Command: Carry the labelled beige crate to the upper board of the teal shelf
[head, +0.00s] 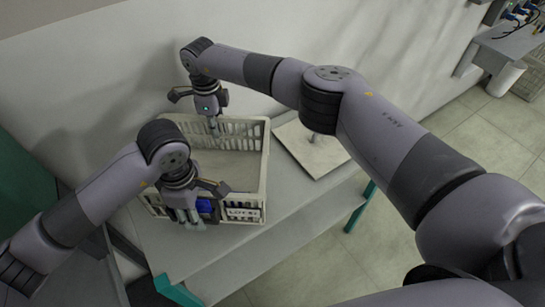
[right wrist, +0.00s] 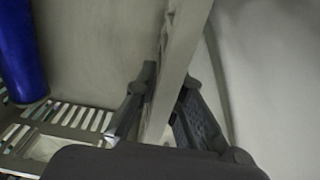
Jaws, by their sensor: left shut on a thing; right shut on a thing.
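The beige crate (head: 264,172) has slotted walls and a white label on its near wall. It is at or over the grey top board (head: 295,212) of a teal-legged shelf; I cannot tell whether its base touches. My left gripper (head: 190,217) is shut on the near wall, left of the label. My right gripper (head: 214,129) is shut on the far wall. In the right wrist view, the right fingers (right wrist: 160,110) clamp both sides of the crate wall (right wrist: 182,50). A blue cylinder (right wrist: 22,50) lies inside the crate.
A pale square plate (head: 308,150) with a small post lies right of the crate on the board. A wall stands close behind. A green surface (head: 25,195) is at the far left. A bench (head: 508,48) and a white bin (head: 506,78) are at upper right; open floor lies between.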

